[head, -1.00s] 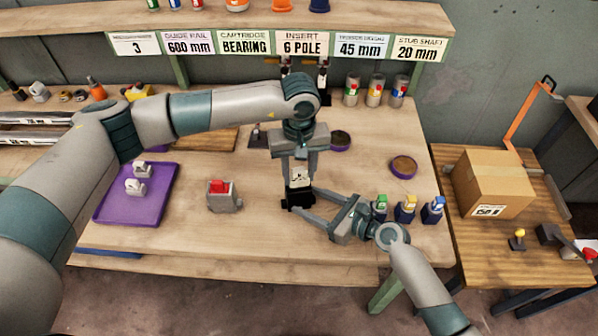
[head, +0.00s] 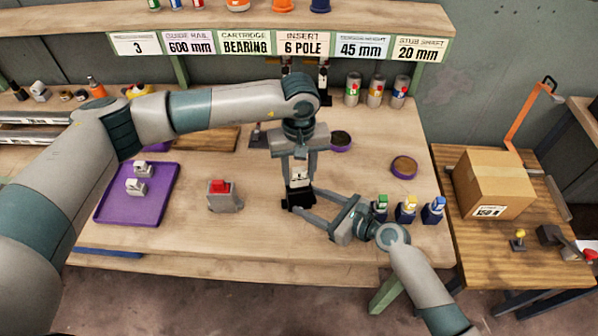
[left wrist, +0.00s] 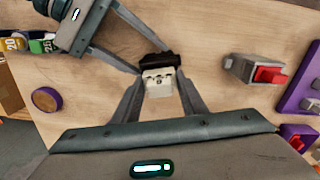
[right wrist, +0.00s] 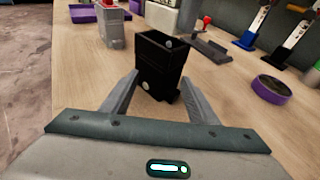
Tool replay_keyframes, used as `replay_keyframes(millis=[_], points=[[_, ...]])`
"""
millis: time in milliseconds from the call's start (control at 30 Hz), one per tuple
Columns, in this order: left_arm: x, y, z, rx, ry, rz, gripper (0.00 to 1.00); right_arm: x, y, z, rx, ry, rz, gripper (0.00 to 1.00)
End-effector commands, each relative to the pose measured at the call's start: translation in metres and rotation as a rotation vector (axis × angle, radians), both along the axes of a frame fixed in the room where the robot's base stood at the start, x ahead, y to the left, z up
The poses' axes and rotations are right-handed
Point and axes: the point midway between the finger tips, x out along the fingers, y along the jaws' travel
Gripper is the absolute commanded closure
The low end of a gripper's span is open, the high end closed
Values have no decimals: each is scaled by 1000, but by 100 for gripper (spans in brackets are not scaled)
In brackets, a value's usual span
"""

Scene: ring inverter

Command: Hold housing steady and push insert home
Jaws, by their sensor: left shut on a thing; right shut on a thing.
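The black housing (head: 298,198) stands upright on the table; the right wrist view shows its open top and dark walls (right wrist: 158,65). My right gripper (head: 303,214) is shut on its lower part, with one finger on each side (right wrist: 157,95). The white insert (head: 299,174) is held between the fingers of my left gripper (head: 298,180), directly over or at the housing's mouth. In the left wrist view the insert (left wrist: 159,82) lies between the fingertips, with the housing (left wrist: 158,60) beyond it. The right wrist view shows a gap above the housing's rim.
A grey block with a red top (head: 222,196) stands left of the housing. A purple tray (head: 110,205) with white parts lies further left. Small green, yellow and blue-topped pieces (head: 406,210) stand right of my right gripper. Purple round pots (head: 403,167) lie behind.

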Motion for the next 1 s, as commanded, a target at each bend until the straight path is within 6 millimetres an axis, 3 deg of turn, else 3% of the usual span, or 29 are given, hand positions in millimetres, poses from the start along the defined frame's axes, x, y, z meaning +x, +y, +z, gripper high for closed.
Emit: replay_keyframes(millis=[33,1000], points=[[0,0,-1,0,0,0,84,-7,1,-12,-9,22,9,58],[0,0,-11,-1,1,1,84,-7,0,-12,-9,22,9,59]])
